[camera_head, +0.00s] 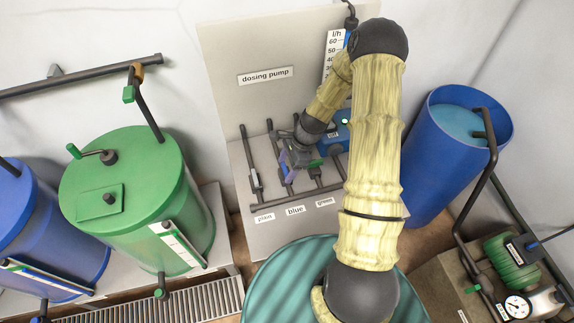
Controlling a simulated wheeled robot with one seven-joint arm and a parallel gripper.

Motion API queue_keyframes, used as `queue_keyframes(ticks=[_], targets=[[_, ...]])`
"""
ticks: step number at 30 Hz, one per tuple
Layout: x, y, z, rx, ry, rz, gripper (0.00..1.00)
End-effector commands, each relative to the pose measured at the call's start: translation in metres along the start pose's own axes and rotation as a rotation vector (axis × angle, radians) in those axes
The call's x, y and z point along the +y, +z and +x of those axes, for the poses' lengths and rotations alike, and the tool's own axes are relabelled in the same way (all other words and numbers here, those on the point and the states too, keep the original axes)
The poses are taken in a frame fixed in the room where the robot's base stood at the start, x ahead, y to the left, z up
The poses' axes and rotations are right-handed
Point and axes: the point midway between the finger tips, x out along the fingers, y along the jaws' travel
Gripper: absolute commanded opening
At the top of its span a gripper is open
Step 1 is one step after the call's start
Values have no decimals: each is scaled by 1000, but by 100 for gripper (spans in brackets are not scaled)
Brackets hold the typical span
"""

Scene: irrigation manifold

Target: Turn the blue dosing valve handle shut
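My gripper (292,168) is at the dosing panel, over the middle pipe in line with the label "blue" (295,210). It points down and hides most of that pipe's upper part. The blue dosing valve handle cannot be made out; it is hidden behind or under my gripper. Whether the fingers touch it, or are open or shut, does not show. A green valve handle (316,163) shows just right of my gripper, above the label "green" (325,202).
A left pipe (254,178) stands beside my gripper. A blue dosing pump (333,135) and flow scale (332,55) are behind my arm. A green tank (130,190) stands left, a blue barrel (430,165) right, and a teal round lid (275,285) is in front.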

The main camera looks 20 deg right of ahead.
Motion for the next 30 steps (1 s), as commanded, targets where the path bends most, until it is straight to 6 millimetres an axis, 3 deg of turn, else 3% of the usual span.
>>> queue_keyframes(ticks=[1,5,17,30], targets=[[0,0,0,0,0,0,55],[0,0,0,0,0,0,32],[-1,0,0,1,17,-42,32],[-4,0,0,2,124,-305,32]])
